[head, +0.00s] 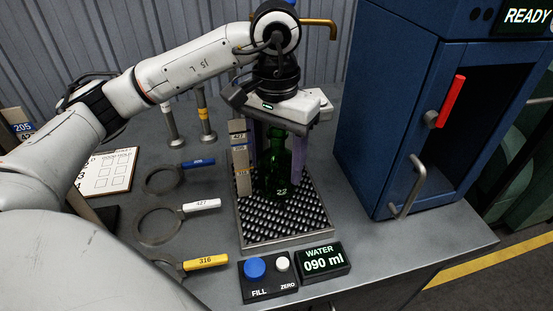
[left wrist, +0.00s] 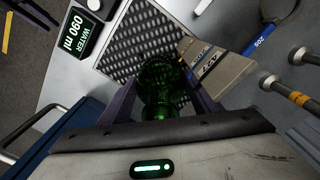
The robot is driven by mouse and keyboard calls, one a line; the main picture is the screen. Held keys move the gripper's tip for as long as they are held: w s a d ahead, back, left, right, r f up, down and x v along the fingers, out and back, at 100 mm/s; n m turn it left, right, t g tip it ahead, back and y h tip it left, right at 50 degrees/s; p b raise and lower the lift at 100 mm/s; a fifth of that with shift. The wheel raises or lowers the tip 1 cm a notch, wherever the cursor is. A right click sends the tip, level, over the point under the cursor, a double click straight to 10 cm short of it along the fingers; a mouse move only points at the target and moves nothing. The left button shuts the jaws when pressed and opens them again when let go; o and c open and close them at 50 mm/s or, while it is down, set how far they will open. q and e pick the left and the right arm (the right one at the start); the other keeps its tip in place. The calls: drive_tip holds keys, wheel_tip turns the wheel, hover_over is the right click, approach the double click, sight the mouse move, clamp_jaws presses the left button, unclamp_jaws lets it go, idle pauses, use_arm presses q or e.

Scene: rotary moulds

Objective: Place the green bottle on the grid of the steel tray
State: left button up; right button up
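The green bottle (head: 278,168) stands upright, with its base at the black grid of the steel tray (head: 285,232); I see no clear gap under it. My left gripper (head: 279,172) points down from above, with one purple finger on each side of the bottle and no clear gap at its sides. In the left wrist view the bottle (left wrist: 160,80) shows between the two fingers (left wrist: 160,92), over the grid (left wrist: 130,42). The gripper body hides part of the bottle's top in the head view. My right gripper is not in view.
A labelled upright post (head: 241,165) stands at the tray's left edge, close to the gripper. Rings with blue, white (head: 203,205) and yellow handles lie to the left. A FILL/ZERO box (head: 268,278) and WATER display (head: 324,262) reading 090 ml sit in front. A blue cabinet (head: 385,120) stands right.

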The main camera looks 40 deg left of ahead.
use_arm(q)
drive_tip(key=o, duration=0.4)
drive_tip(key=shift+c, duration=0.2)
drive_tip(key=shift+r, duration=0.1)
wheel_tip(320, 180, up, 12)
drive_tip(key=shift+r+p, duration=0.1)
drive_tip(key=shift+p, duration=1.1)
